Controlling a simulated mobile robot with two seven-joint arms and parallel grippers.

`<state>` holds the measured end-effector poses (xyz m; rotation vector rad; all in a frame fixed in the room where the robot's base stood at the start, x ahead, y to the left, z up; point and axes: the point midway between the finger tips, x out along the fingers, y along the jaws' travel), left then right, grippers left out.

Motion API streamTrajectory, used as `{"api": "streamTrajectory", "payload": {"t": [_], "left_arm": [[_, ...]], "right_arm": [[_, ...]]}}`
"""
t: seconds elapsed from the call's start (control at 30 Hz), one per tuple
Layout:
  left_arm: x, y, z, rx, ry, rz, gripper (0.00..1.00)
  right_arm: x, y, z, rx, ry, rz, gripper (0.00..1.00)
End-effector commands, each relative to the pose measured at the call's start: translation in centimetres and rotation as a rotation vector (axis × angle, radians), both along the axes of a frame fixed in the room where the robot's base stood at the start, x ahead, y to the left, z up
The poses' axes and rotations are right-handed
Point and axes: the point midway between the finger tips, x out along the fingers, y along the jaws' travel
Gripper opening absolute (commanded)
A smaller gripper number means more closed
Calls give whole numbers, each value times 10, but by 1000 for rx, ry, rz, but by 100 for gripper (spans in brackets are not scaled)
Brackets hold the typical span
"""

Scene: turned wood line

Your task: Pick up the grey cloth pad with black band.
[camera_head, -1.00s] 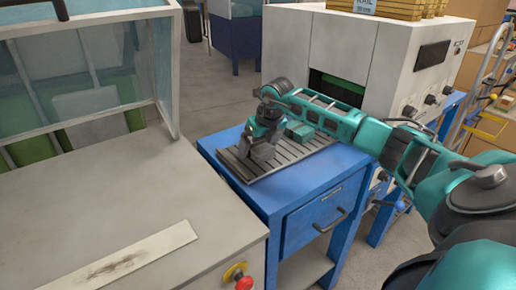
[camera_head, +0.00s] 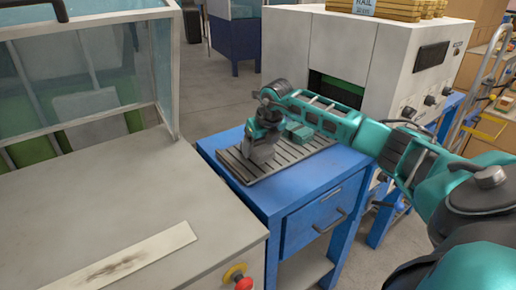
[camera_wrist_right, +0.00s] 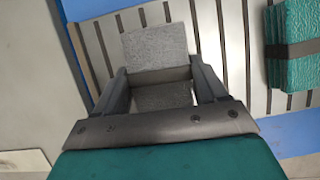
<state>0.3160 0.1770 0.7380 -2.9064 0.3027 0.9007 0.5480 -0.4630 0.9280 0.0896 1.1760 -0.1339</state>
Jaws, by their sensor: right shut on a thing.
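The grey cloth pad (camera_wrist_right: 155,50) is between the fingers of my right gripper (camera_wrist_right: 160,72) in the right wrist view. A dark band crosses the pad's middle at the fingers, and more grey cloth shows behind it. In the head view my right gripper (camera_head: 261,148) points down over the slatted rack (camera_head: 288,160), shut on the pad. The pad is small there and partly hidden by the gripper. I cannot tell whether the pad touches the slats. My left gripper is not in view.
A teal pad with a dark band (camera_wrist_right: 293,50) lies on the slats to the right of the gripper. The rack sits on a blue cabinet (camera_head: 315,190). A white machine (camera_head: 400,70) stands behind, and a grey bench (camera_head: 120,200) lies to the left.

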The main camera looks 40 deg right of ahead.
Motion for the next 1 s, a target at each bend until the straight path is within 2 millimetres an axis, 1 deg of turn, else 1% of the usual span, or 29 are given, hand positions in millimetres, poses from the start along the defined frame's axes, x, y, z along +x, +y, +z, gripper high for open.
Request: {"api": "streamTrajectory", "payload": {"t": [0.17, 0.27, 0.37, 0.47, 0.8, 1.0], "left_arm": [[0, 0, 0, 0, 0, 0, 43], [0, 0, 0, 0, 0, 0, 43], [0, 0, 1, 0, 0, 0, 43], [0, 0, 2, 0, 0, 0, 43], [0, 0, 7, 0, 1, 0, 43], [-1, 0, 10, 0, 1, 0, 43]], "right_arm": [[0, 0, 5, 0, -2, 0, 42], [1, 0, 13, 0, -3, 0, 42], [1, 0, 27, -1, -5, 0, 42], [1, -1, 47, -1, -7, 0, 42], [1, 0, 132, 0, -7, -1, 42], [1, 0, 171, 2, -4, 0, 42]]}}
